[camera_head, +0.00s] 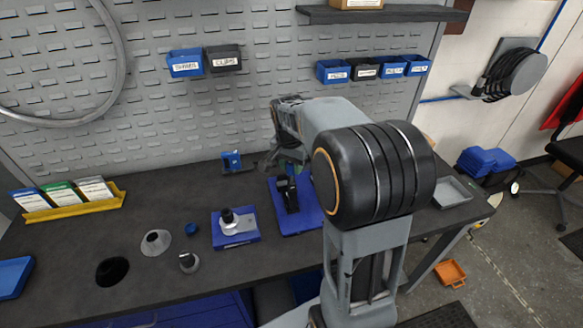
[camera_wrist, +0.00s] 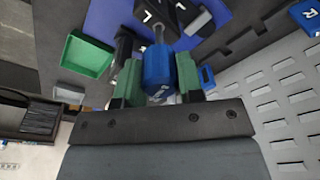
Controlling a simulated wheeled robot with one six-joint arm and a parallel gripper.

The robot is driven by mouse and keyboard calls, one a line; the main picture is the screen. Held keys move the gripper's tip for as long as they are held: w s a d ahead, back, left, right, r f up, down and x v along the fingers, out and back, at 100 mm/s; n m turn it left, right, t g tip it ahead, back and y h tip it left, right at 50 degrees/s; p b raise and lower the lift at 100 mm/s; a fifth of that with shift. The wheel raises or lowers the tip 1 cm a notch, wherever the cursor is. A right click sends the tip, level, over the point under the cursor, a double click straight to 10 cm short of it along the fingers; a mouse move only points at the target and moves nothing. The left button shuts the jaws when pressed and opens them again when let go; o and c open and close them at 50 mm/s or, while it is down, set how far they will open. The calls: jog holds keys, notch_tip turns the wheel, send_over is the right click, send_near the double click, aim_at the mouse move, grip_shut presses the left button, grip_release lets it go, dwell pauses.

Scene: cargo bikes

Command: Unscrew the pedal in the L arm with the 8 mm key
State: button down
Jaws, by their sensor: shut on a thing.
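My gripper (camera_wrist: 158,76) has green fingers and is shut on the blue handle of a key (camera_wrist: 157,62). The key's short metal shaft points away from my gripper, toward a black block (camera_wrist: 158,14) marked L. The shaft tip is at or close to the block; I cannot tell whether it is seated. A grey piece (camera_wrist: 200,22) lies beside the block; I cannot tell if it is the pedal. In the head view a black upright part (camera_head: 291,194) stands on a blue mat (camera_head: 306,222). My arm hides most of my gripper and the key there.
A blue stand with a grey fixture (camera_head: 236,240) is left of the mat. Grey and black round parts (camera_head: 156,242) stand further left, near a yellow card rack (camera_head: 75,207). A grey tray (camera_head: 452,192) is at the right. The perforated wall (camera_head: 200,110) closes off the back.

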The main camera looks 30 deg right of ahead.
jog(key=m, duration=0.4)
jog(key=shift+f, duration=0.1)
jog(key=shift+m+g, duration=0.3)
jog(key=shift+m, duration=0.6)
jog(key=m, duration=0.2)
jog(key=shift+m, duration=0.4)
jog(key=m, duration=0.3)
jog(key=shift+f+m+g, duration=0.1)
jog(key=shift+m+g, duration=0.2)
jog(key=shift+g, duration=0.1)
jog(key=m, duration=0.3)
jog(key=shift+r+p, duration=0.2)
jog(key=shift+p, duration=0.2)
